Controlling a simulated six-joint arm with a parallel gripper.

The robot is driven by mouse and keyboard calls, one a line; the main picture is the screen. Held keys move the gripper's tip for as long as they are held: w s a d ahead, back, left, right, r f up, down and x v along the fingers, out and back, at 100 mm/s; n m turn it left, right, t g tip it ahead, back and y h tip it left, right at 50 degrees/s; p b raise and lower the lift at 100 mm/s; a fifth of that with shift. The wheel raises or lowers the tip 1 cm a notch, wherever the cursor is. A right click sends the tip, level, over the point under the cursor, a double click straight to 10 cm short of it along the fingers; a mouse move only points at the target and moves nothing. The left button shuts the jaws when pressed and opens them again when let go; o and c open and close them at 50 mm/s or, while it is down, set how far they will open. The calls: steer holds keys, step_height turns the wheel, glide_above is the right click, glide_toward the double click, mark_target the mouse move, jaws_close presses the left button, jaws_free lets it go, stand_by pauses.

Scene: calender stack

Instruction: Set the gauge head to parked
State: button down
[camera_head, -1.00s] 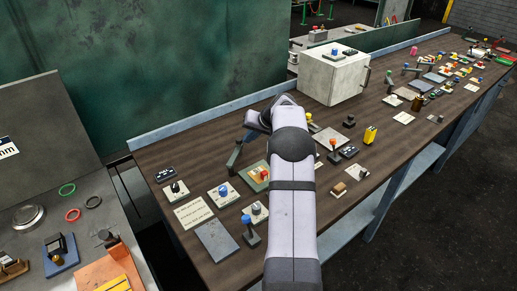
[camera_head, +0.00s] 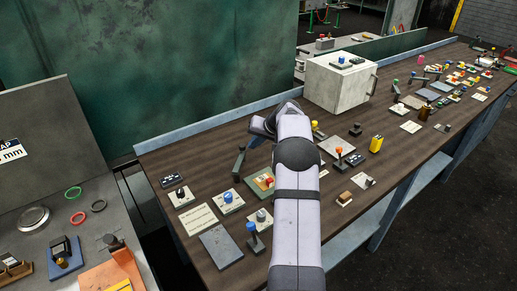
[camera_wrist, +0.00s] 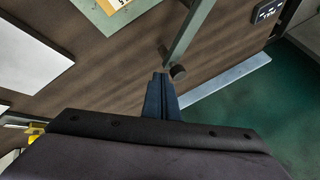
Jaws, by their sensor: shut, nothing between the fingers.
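No label that I can read marks the gauge head, so I cannot tell for sure which fixture it is. A grey swing lever (camera_head: 239,160) stands on the brown bench, just left of my gripper (camera_head: 258,133) in the head view. In the wrist view, the lever's grey-green bar (camera_wrist: 190,36) ends in a dark round knob (camera_wrist: 178,73). My gripper (camera_wrist: 162,80) is shut and empty, its dark blue fingertips beside that knob; I cannot tell whether they touch. In the head view, my arm hides part of the bench.
A white cabinet (camera_head: 338,83) stands behind. A blue-grey rail (camera_head: 190,132) edges the bench.

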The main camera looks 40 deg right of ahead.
steer(key=s+d+r+b, duration=0.3)
steer(key=s+d+r, duration=0.2)
steer(key=s+r, duration=0.2)
steer(key=shift+s+r, duration=0.25)
steer(key=shift+r, duration=0.25)
